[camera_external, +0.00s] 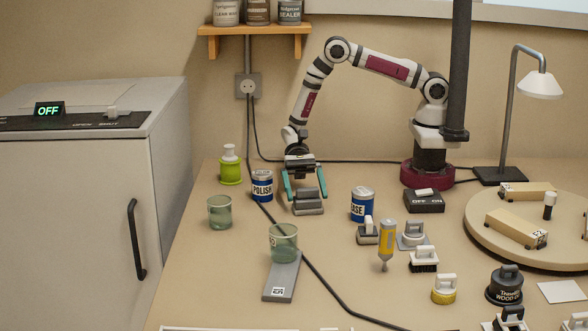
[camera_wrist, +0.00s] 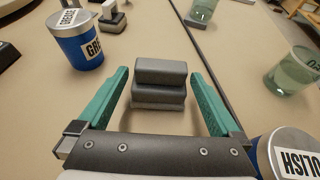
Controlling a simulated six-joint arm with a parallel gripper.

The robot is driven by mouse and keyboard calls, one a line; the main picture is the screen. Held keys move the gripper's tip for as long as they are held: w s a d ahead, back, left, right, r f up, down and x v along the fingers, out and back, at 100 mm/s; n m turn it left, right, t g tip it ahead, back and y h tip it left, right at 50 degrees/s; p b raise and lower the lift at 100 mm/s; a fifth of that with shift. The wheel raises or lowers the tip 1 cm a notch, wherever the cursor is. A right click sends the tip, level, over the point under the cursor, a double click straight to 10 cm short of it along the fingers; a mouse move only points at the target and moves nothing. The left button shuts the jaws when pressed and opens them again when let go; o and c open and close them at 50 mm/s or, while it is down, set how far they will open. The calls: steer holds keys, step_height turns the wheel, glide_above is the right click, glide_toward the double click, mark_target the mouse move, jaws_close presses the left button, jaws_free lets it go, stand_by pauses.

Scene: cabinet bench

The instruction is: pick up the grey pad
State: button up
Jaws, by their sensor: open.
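The grey pad (camera_external: 308,207) appears to be the small stepped grey block standing on the bench below my gripper (camera_external: 308,196). In the wrist view the grey pad (camera_wrist: 158,92) has a darker raised grip on top and a lighter base. My gripper (camera_wrist: 160,74) is open, with one teal finger on each side of the pad. Gaps show between the fingers and the pad in the wrist view. The exact height of the fingertips above the bench is hard to tell.
A blue POLISH can (camera_external: 262,186) stands close left of the pad, and another blue can (camera_external: 362,204) stands to the right. A green glass (camera_external: 220,212) is further left. A black cable (camera_external: 322,281) runs across the bench. A glass (camera_external: 284,241) stands on a grey slab (camera_external: 280,284) in front.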

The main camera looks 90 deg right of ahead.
steer(key=shift+s+a+f, duration=0.1)
steer(key=shift+a+f, duration=0.2)
steer(key=shift+a, duration=0.35)
steer(key=c, duration=1.1)
